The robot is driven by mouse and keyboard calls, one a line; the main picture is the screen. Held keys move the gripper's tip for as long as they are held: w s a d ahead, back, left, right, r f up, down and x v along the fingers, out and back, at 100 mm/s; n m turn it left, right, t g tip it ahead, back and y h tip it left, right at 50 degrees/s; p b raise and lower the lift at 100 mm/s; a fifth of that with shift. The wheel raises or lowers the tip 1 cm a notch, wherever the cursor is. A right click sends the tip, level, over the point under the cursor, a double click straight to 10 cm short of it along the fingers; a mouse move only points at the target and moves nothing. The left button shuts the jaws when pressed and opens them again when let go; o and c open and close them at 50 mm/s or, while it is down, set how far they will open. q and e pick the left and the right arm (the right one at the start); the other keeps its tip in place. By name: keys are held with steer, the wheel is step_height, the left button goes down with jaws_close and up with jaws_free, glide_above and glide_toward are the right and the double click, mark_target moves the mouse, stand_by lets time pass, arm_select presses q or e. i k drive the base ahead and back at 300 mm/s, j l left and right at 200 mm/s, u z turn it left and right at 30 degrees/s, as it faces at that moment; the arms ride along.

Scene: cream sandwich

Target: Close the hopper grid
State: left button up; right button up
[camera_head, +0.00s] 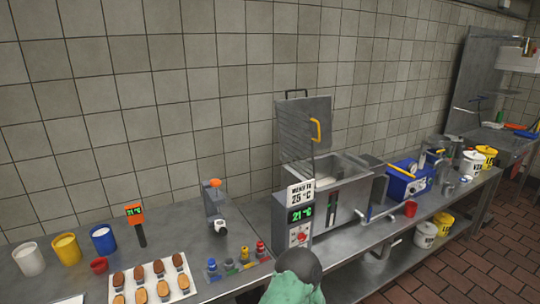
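The hopper (345,200) is an open metal box on the steel counter, with pale contents just visible inside. Its grid (300,115) looks like the grey ribbed panel standing upright at the hopper's back left, so the hopper's top is open. A yellow handle (316,131) sits on the grid's right side. A dark bar loop shows above the panel's top edge.
A control box (300,228) with a green "21 °C" display and a "25 °C" sign stands at the hopper's front left. A blue device (407,182) and a red cup (411,208) are to its right. Several cups and a tray of sandwich pieces (152,280) are at left.

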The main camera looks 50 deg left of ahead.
mark_target(312, 140)
steer(key=u, duration=1.25)
steer(key=i+l, duration=0.15)
steer(key=i, duration=0.45)
steer(key=i+u, duration=0.1)
steer(key=u, duration=0.3)
steer(key=i+l+u, duration=0.1)
steer(key=u, duration=0.35)
steer(key=i+l+u, duration=0.1)
steer(key=u, duration=0.3)
